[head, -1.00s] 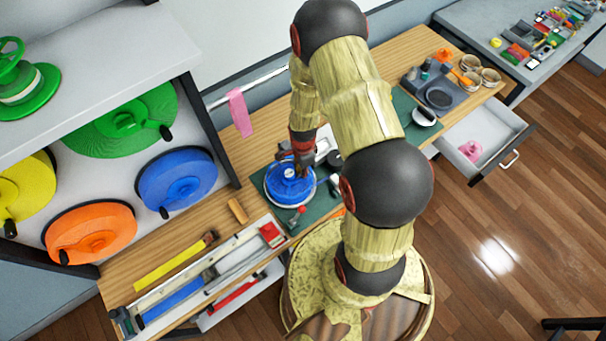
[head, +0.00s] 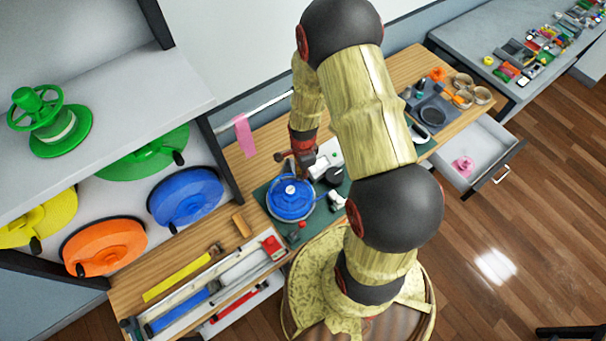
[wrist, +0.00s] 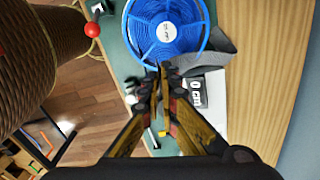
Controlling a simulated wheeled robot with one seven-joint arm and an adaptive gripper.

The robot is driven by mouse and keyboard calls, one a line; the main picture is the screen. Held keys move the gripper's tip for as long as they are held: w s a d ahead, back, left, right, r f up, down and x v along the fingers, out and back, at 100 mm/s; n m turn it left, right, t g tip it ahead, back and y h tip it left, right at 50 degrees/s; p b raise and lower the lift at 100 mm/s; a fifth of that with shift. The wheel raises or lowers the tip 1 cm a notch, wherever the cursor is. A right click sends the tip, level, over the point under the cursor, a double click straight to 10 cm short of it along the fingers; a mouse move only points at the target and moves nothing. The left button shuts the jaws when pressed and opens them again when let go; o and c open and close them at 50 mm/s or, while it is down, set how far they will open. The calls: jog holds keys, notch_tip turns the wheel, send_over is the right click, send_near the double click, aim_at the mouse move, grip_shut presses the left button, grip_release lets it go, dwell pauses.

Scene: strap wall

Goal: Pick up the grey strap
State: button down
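A dark grey strap (wrist: 212,55) shows in the wrist view, a flat band at the right side of a blue reel. It runs from the reel toward my fingertips, where its end is hidden. The blue reel (head: 290,198) lies on the green mat on the bench and also shows at the top of the wrist view (wrist: 165,30). My gripper (wrist: 163,76) points at the reel's near rim. Its fingertips are close together with only a narrow gap. Whether the strap is between them is unclear. In the head view my gripper (head: 297,163) is just above the reel.
A digital display box (wrist: 196,93) stands beside my fingers. A red-knobbed lever (wrist: 92,29) is left of the reel. Coloured reels sit in the shelf unit, with a green reel (head: 55,130) on top. An open drawer (head: 470,160) juts out at right.

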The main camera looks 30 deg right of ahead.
notch_tip(320, 180, up, 27)
jog(key=p, duration=0.4)
dwell(0.5)
jog(key=shift+f, duration=0.1)
